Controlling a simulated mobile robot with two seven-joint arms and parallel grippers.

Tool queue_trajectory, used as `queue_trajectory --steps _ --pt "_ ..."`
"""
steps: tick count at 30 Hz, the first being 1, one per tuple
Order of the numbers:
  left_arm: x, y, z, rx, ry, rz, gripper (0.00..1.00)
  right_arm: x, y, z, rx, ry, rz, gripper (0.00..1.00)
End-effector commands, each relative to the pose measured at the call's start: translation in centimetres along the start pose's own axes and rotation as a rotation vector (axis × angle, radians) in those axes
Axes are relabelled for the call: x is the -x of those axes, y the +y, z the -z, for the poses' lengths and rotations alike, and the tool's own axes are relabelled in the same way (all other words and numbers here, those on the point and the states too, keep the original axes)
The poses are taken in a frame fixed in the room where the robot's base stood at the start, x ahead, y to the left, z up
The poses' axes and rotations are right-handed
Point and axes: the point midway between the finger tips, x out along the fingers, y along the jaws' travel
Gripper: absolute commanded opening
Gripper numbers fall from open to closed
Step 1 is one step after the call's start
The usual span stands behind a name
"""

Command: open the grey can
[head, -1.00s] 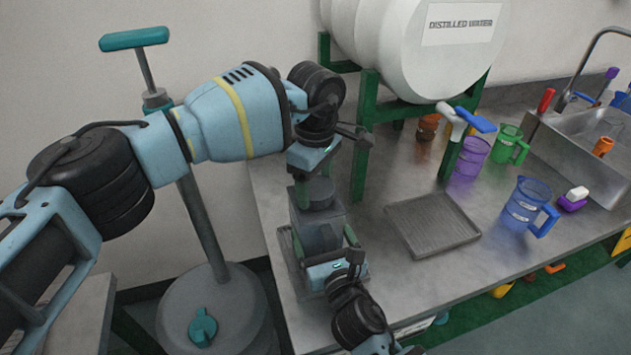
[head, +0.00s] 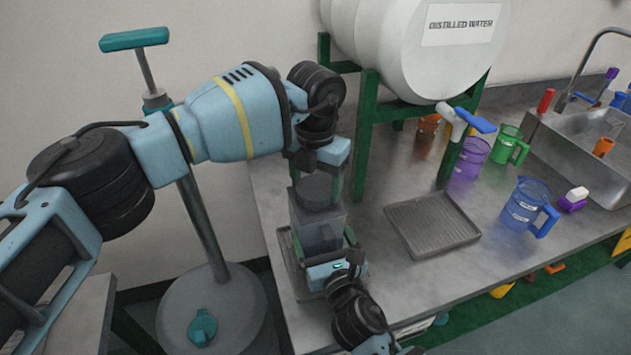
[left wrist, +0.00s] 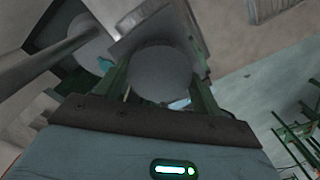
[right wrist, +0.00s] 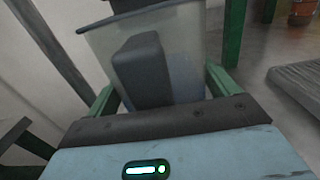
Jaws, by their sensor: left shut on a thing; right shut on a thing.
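The grey can (head: 312,238) stands upright on the near left part of the metal table, with its round grey lid (head: 315,192) on top. My left gripper (head: 317,185) points down from above, its fingers on either side of the lid, shut on it. The left wrist view shows the round lid (left wrist: 160,72) between the green fingers. My right gripper (head: 330,245) is shut on the can's body from the near side. In the right wrist view the can's translucent wall and dark handle (right wrist: 143,72) show between the fingers; exact contact is hidden.
A grey tray (head: 433,226) lies right of the can. The green stand (head: 363,140) of the distilled water tank (head: 410,45) rises close behind. A blue jug (head: 523,207) stands farther right. A large grey vessel with a pump handle (head: 215,305) stands left of the table.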

Motion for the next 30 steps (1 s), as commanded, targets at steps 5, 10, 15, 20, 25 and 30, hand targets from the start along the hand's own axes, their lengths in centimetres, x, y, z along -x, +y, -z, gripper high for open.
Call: queue_trajectory --steps 5,10,15,20,25,30 --pt "0.06 0.01 -0.03 0.292 -0.001 0.0 0.41 0.03 0.03 0.08 0.0 0.002 0.0 0.23" --pt "0.08 0.01 -0.04 0.57 -0.001 0.0 0.41 0.03 0.03 0.08 0.0 0.002 -0.001 0.23" --pt "0.1 0.01 -0.05 0.849 -0.001 0.001 0.41 0.03 0.03 0.08 0.0 0.002 -0.001 0.23" --pt "0.12 0.0 -0.05 1.112 -0.001 0.001 0.41 0.03 0.03 0.08 0.0 0.002 -0.001 0.23" --pt "0.14 0.01 -0.06 1.382 -0.001 0.001 0.41 0.03 0.04 0.08 0.0 0.002 -0.001 0.23" --pt "0.15 0.02 -0.06 1.568 -0.001 0.001 0.41 0.03 0.04 0.08 0.0 0.002 -0.001 0.23"
